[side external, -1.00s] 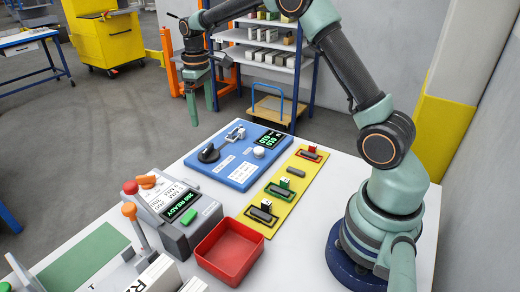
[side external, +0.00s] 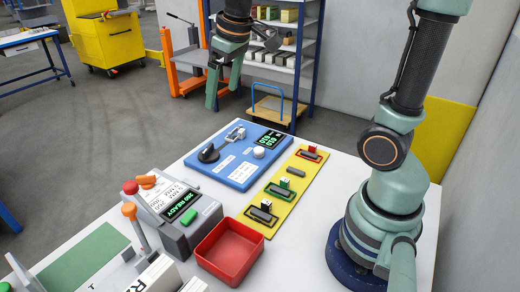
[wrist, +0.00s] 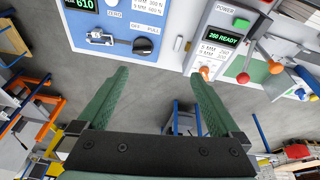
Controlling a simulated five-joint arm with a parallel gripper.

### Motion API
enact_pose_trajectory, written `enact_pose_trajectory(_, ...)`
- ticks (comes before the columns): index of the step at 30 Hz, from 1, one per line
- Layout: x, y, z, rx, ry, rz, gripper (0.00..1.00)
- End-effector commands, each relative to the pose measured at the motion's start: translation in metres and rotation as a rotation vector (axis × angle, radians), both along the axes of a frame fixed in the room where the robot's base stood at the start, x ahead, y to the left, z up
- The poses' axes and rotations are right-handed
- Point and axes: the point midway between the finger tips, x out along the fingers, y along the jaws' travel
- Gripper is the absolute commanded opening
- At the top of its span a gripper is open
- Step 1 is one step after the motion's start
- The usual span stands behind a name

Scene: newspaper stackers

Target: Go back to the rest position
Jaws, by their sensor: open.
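My gripper (side external: 223,88) hangs in the air beyond the far edge of the white table, above the grey floor, with its fingers pointing down. Its two green fingers stand apart with nothing between them. The wrist view also shows the gripper (wrist: 160,95) empty, with floor between its fingers. My arm is raised above the table and clear of everything on it.
The table (side external: 300,225) holds a blue panel (side external: 232,172), a yellow strip (side external: 272,212) with several slots, a red tray (side external: 203,246) and a grey machine (side external: 172,235) with levers. Behind stand a shelf rack (side external: 318,60), a small cart (side external: 275,112) and a yellow cabinet (side external: 105,38).

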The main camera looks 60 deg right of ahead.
Motion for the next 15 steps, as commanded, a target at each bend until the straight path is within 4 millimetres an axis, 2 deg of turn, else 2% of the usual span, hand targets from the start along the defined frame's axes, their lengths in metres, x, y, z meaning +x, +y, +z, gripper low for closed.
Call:
enact_pose_trajectory(3,-0.029,0.008,0.004,0.012,-0.06,-0.025,1.0)
enact_pose_trajectory(9,-0.069,0.018,-0.003,0.037,-0.145,-0.069,1.0)
enact_pose_trajectory(15,-0.09,0.022,-0.013,0.055,-0.192,-0.094,1.0)
